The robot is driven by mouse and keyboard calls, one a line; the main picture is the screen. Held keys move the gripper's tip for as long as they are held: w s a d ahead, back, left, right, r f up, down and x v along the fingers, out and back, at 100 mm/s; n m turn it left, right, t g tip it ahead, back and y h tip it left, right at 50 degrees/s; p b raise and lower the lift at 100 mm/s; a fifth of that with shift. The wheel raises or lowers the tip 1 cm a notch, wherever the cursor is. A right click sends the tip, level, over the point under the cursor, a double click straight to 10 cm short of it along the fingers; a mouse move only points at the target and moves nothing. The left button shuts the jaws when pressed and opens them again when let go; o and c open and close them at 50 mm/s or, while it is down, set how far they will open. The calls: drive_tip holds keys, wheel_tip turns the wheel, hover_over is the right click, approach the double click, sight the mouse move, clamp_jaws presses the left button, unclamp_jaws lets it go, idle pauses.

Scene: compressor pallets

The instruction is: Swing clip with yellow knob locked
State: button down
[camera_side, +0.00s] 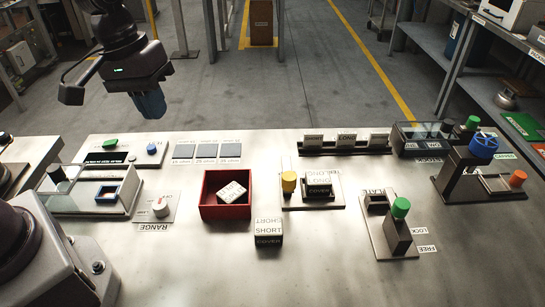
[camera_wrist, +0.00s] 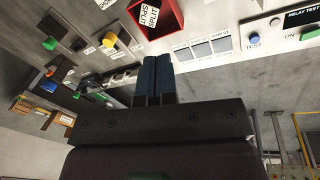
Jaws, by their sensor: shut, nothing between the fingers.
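The yellow knob (camera_side: 289,182) stands upright at the left side of a light base plate (camera_side: 330,199) near the middle of the bench. The yellow knob also shows in the wrist view (camera_wrist: 109,40), at upper left. My gripper (camera_side: 152,104) is high beyond the bench's far left edge, well away from the knob. Its dark fingers (camera_wrist: 154,72) are together with nothing between them.
A red box (camera_side: 226,212) with a white block inside stands left of the clip plate. A SHORT block (camera_side: 268,232) is in front. A green-knobbed fixture (camera_side: 400,208) and a blue-wheeled press (camera_side: 483,147) stand right. Bare bench lies in front.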

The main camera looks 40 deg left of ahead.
sight(288, 168)
drive_tip(key=w+f+n, duration=0.6)
drive_tip(key=w+n, duration=0.1)
drive_tip(key=n, duration=0.4)
drive_tip(key=w+f+n+t+h, duration=0.1)
drive_tip(key=w+f+n, duration=0.4)
drive_tip(key=w+n, duration=0.3)
drive_tip(key=shift+d+f+n+t+h, duration=0.35)
drive_tip(key=shift+d+n, duration=0.1)
drive_tip(key=shift+n, duration=0.95)
drive_tip(key=shift+w+f, duration=0.1)
drive_tip(key=x, duration=1)
drive_tip(key=shift+f, duration=0.2)
drive_tip(key=shift+w+d+r, duration=0.25)
drive_tip(key=shift+w+d, duration=0.6)
drive_tip(key=shift+d, duration=0.1)
drive_tip(key=shift+w+d, duration=0.4)
drive_tip(key=shift+w, duration=0.05)
drive_tip(key=shift+w+m, duration=0.15)
drive_tip(key=shift+m, duration=0.65)
